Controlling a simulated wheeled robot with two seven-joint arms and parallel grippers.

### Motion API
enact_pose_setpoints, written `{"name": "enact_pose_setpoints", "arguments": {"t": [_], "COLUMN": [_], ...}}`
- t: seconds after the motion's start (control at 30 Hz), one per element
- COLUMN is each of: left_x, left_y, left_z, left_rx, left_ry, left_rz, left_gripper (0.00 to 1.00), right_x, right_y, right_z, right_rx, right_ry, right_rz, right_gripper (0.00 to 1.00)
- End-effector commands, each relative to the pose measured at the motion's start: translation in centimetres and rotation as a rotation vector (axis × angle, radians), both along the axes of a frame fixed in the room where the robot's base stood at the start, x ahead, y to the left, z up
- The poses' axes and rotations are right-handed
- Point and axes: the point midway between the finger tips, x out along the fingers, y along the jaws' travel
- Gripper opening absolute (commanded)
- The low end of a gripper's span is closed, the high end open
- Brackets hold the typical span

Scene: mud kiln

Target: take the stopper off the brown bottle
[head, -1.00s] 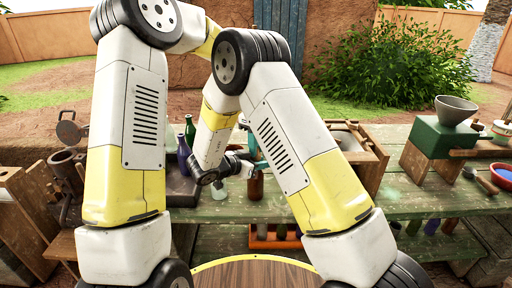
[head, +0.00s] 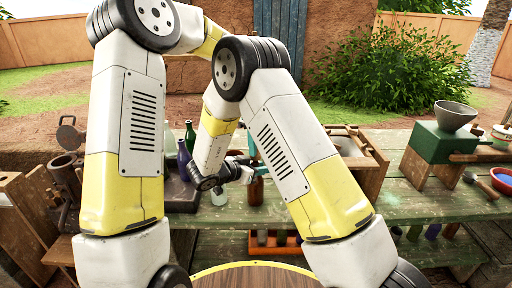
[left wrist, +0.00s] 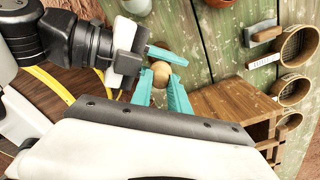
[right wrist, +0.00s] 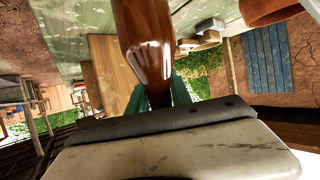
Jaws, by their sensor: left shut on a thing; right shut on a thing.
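The brown bottle (head: 256,190) stands at the front of the green plank table in the head view. In the right wrist view the bottle (right wrist: 146,38) is large and glossy, and my right gripper (right wrist: 158,95) is shut on it. The stopper (left wrist: 160,71) is a round, tan knob in the left wrist view. My left gripper (left wrist: 160,90) is shut on it, with a teal finger on either side. The other gripper's teal finger lies just beyond the stopper there. The bottle's neck is hidden, so I cannot tell whether the stopper still touches it.
A green grinder (head: 438,140) with a grey funnel is on the right. A wooden box (head: 362,155) stands behind my right arm. Table space between box and grinder is clear.

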Motion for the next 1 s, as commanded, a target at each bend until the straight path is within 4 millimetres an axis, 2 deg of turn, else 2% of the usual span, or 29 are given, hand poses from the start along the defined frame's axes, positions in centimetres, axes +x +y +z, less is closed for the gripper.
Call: {"name": "enact_pose_setpoints", "arguments": {"t": [0.3, 0.5, 0.53, 0.63, 0.67, 1.0], "left_x": [0.0, 0.0, 0.0, 0.0, 0.0, 0.0], "left_y": [0.0, 0.0, 0.0, 0.0, 0.0, 0.0], "left_z": [3.6, 3.7, 3.7, 3.7, 3.7, 3.7], "left_rx": [-0.001, -0.001, -0.001, -0.001, -0.001, -0.001], "left_ry": [-0.003, -0.001, -0.001, -0.001, -0.001, -0.001], "left_rz": [0.0, 0.0, 0.0, 0.0, 0.0, 0.0], "left_gripper": [0.0, 0.0, 0.0, 0.0, 0.0, 0.0], "right_x": [0.0, 0.0, 0.0, 0.0, 0.0, -0.1], "right_y": [0.0, 0.0, 0.0, 0.0, 0.0, 0.2], "right_z": [0.0, 0.0, 0.0, 0.0, 0.0, 0.1], "right_rx": [-0.001, -0.001, -0.001, 0.0, 0.0, 0.0], "right_ry": [-0.001, -0.001, -0.001, 0.0, 0.0, 0.0], "right_rz": [0.0, 0.0, 0.0, 0.0, 0.0, 0.001], "right_gripper": [0.0, 0.0, 0.27, 0.47, 0.51, 0.51]}}
